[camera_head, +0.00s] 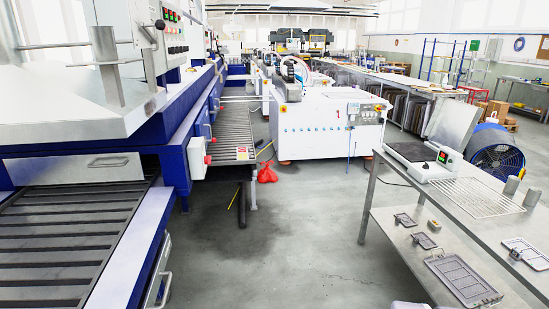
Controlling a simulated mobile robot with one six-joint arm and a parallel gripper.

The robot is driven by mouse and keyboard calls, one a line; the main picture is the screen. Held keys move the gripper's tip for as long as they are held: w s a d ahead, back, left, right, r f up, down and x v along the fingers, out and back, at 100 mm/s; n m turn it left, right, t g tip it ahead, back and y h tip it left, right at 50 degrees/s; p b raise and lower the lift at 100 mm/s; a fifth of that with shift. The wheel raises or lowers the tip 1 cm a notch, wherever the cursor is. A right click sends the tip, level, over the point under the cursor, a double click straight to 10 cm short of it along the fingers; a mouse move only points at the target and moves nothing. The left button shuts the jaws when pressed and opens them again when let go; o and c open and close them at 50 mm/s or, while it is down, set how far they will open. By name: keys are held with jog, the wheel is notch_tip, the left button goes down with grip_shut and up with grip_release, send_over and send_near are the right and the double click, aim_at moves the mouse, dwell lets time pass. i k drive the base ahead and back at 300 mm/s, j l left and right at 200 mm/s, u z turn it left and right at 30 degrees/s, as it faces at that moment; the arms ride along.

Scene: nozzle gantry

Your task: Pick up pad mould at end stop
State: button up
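A roller conveyor (230,128) runs along the blue and white machine at the left. I cannot tell which, if any, is the pad mould. My gripper is not in view.
The steel table (370,200) carries a scale-like device (420,158), a wire rack (480,196) and two grey cylinders. A slatted conveyor (60,240) is at the near left. Red objects (267,172) lie on the floor beside the white cabinet (320,125). The middle floor is clear.

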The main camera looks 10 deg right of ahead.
aim_at(241, 156)
jog(key=i, duration=2.75)
jog(key=i+u, duration=0.1)
jog(key=i, duration=0.45)
jog(key=i+l, duration=0.1)
jog(key=i, duration=0.45)
jog(key=i+u, duration=0.15)
jog(key=i, duration=0.35)
jog(key=i+l, duration=0.15)
jog(key=i, duration=0.4)
jog(key=i+l+u, duration=0.1)
jog(key=i, duration=0.45)
jog(key=i+l, duration=0.2)
jog(key=i, duration=0.35)
jog(key=u, duration=0.05)
